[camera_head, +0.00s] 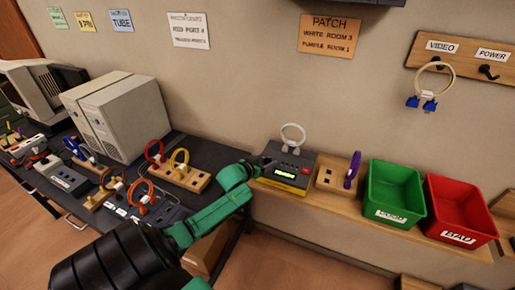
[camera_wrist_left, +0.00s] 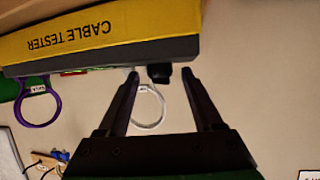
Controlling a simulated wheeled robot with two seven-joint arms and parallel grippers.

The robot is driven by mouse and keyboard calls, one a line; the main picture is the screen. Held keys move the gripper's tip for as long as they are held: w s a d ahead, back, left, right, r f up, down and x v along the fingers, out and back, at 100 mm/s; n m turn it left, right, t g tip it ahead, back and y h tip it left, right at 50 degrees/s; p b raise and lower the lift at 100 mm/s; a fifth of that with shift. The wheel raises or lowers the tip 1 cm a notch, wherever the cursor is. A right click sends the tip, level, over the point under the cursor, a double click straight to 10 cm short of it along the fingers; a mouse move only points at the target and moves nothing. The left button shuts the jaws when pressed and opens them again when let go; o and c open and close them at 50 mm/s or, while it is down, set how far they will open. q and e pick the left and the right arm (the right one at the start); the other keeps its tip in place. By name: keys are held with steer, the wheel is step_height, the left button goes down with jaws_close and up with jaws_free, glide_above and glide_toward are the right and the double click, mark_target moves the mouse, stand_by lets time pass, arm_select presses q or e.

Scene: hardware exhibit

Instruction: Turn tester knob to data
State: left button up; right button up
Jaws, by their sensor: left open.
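The cable tester (camera_head: 289,185) is a grey and yellow box with a lit green display, standing on the wooden shelf. In the left wrist view its yellow side (camera_wrist_left: 60,38) reads CABLE TESTER upside down. The black knob (camera_wrist_left: 160,73) sticks out from its grey edge. My left gripper (camera_wrist_left: 160,78) is open, with one finger on each side of the knob; I cannot tell whether they touch it. In the head view my left gripper (camera_head: 259,167) is at the tester's left side and hides the knob and its setting. My right gripper is not in view.
A white cable loop (camera_head: 292,134) stands at the tester's back. To the right are a wooden block with a purple loop (camera_head: 353,167), a green bin (camera_head: 395,190) and a red bin (camera_head: 461,205). A dark table (camera_head: 190,203) with cable blocks and computers is left.

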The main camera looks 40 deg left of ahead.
arm_select(q)
steer(key=v, duration=1.4)
steer(key=shift+s, duration=0.1)
steer(key=s+f+g+b, duration=0.15)
steer(key=s+f, duration=0.25)
steer(key=f, duration=0.7)
steer(key=s+f+g+b, duration=0.1)
steer(key=s+f+g, duration=0.25)
steer(key=f, duration=0.65)
steer(key=s+f+g+b, duration=0.15)
steer(key=s+f, duration=0.35)
steer(key=f, duration=0.6)
steer(key=s+d+f+m+g+h+b, duration=0.1)
steer(key=s+d+f+m+g, duration=0.3)
steer(key=s+d+f, duration=1.2)
steer(key=s+f+g+b, duration=0.1)
steer(key=s+f+g, duration=0.1)
steer(key=s+f, duration=0.1)
steer(key=shift+s+d+f+h+b, duration=0.2)
steer(key=shift+d+h+b, duration=0.1)
steer(key=shift+h+b, duration=0.1)
